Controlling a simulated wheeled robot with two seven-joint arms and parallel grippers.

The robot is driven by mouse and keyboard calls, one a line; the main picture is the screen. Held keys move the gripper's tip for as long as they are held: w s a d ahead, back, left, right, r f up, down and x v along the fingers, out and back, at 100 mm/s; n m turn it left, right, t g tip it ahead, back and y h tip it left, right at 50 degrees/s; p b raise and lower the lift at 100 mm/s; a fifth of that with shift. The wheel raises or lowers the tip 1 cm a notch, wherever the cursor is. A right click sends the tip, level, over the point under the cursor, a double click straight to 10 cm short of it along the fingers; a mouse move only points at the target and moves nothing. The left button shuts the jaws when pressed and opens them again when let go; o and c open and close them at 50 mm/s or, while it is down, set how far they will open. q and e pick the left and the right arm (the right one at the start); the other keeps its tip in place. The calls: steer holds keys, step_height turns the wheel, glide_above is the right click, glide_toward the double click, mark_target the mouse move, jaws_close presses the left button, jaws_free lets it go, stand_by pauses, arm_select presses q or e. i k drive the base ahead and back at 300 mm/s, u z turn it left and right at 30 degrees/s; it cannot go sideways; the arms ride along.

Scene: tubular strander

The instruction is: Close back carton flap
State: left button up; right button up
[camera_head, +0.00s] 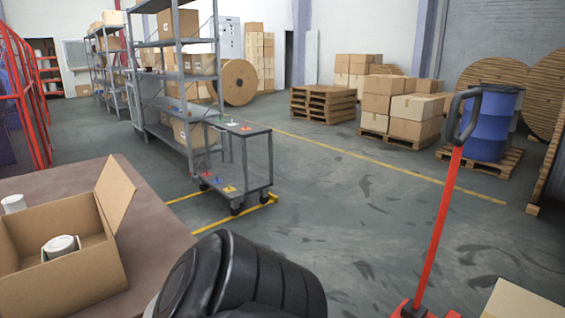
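An open brown carton (85,272) sits on the brownish table at the lower left, cut off by the left picture edge. One flap (115,192) stands up and leans outward at its right end. No flap shows clearly raised along the far long side. A white and grey cylindrical item (61,247) is inside the carton near its front wall. A second white cylinder (13,203) shows at the carton's far left. Neither gripper is in view; a black, ribbed arm part of mine fills the bottom middle.
The table (160,235) has bare room right of the carton. A grey wheeled cart (238,165) with small coloured items stands beyond it. A red pole with a dark handle (440,225) rises at the right. The floor between is clear.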

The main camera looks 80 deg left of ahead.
mark_target(115, 192)
steer(key=u, duration=3.5)
steer(key=i, duration=0.5)
steer(key=u, duration=1.3)
steer(key=k, duration=0.55)
